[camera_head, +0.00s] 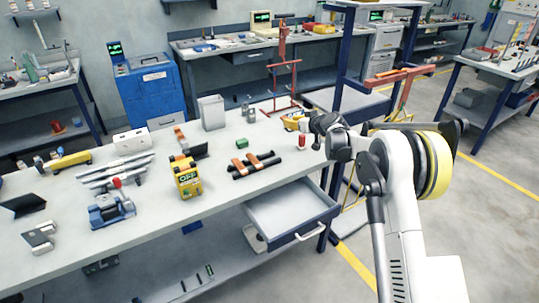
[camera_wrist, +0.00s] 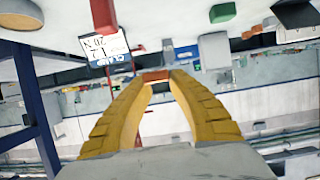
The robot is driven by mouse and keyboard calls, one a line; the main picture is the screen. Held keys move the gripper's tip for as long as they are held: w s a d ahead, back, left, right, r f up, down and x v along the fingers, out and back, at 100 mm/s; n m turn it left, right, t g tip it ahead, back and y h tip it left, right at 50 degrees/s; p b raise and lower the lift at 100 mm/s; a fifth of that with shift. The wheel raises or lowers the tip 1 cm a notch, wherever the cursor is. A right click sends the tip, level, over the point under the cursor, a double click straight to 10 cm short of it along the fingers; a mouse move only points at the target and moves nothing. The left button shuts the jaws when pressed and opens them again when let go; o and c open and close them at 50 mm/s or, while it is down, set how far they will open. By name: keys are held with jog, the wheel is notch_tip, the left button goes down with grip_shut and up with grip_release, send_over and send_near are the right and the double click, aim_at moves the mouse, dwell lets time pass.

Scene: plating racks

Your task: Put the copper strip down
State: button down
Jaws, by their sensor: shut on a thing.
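My gripper (camera_head: 290,122) is above the right end of the workbench (camera_head: 215,205). In the wrist view its two yellow fingers (camera_wrist: 156,78) close together at the tips on a small copper-brown piece, the copper strip (camera_wrist: 155,75). Only a short edge of the strip shows; the rest is hidden by the fingers. In the head view the held strip cannot be made out. Two other copper-coloured pieces (camera_head: 240,167) lie across a dark rack on the bench, left of and nearer than my gripper.
A yellow device with a green display (camera_head: 187,180) and a blue vise (camera_head: 111,211) stand on the bench. A small red object (camera_head: 302,141) is below my gripper. An open drawer (camera_head: 292,213) juts from the front. A red stand (camera_head: 284,75) rises behind my gripper.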

jog(key=b, duration=0.4)
send_over(269, 155)
jog(key=s, duration=0.3)
notch_tip(269, 155, down, 7)
jog(key=shift+d+f, duration=0.15)
notch_tip(269, 155, down, 3)
jog(key=shift+r+b, duration=0.15)
jog(key=shift+b, duration=0.65)
jog(key=shift+f, duration=0.25)
jog(key=shift+f, duration=0.1)
jog(key=shift+f+b, duration=0.15)
jog(key=shift+b, duration=0.15)
jog(key=c, duration=1.3)
grip_release()
jog(key=shift+c, duration=0.2)
jog(key=shift+d, duration=0.1)
